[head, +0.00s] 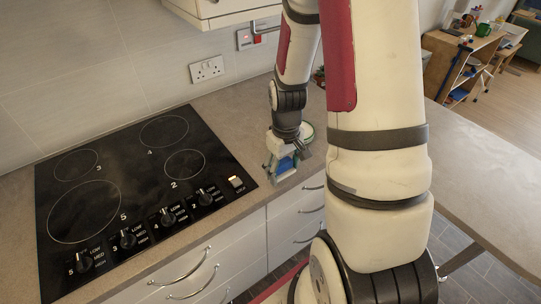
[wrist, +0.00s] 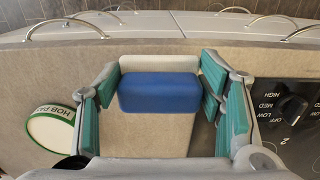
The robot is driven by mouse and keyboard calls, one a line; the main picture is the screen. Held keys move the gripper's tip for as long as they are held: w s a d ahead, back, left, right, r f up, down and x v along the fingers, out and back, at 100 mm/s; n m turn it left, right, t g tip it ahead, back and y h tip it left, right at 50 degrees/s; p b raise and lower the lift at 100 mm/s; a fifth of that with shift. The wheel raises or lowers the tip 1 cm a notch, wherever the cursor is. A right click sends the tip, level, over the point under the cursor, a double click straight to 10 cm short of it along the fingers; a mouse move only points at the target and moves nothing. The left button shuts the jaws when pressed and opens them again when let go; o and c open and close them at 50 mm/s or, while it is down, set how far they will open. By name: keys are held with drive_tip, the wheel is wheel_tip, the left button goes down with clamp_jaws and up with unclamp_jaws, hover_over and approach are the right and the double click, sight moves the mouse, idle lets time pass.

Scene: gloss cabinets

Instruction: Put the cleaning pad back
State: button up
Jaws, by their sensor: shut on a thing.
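The cleaning pad is a blue block with a pale strip along its far side, in the middle of the wrist view (wrist: 160,93). My gripper (wrist: 159,78) is shut on it, with a teal-padded finger at each end of the block. In the head view my gripper (head: 281,160) is low at the counter's front, right of the hob, and a bit of the blue pad (head: 286,165) shows. I cannot tell whether the pad touches the counter. A round tub with a green rim (wrist: 50,129), lettered "HOB PA…", is left of the gripper in the wrist view, partly hidden by a finger.
The black hob (head: 130,180) with several knobs lies left of the gripper in the head view. The counter (head: 235,128) is bare around the hob. White drawers with curved handles (head: 312,210) are below its front edge. A wall socket (head: 207,69) is behind.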

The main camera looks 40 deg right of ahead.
drive_tip(key=w+d, duration=0.1)
drive_tip(key=w, duration=0.5)
drive_tip(key=w+d+f, duration=0.1)
drive_tip(key=w, duration=0.2)
drive_tip(key=shift+w+d, duration=0.15)
drive_tip(key=shift+d, duration=0.15)
drive_tip(key=shift+w+f+p, duration=0.1)
drive_tip(key=shift+f+p, duration=0.45)
drive_tip(key=shift+f, duration=1.15)
drive_tip(key=shift+f, duration=0.1)
drive_tip(key=o, duration=1.2)
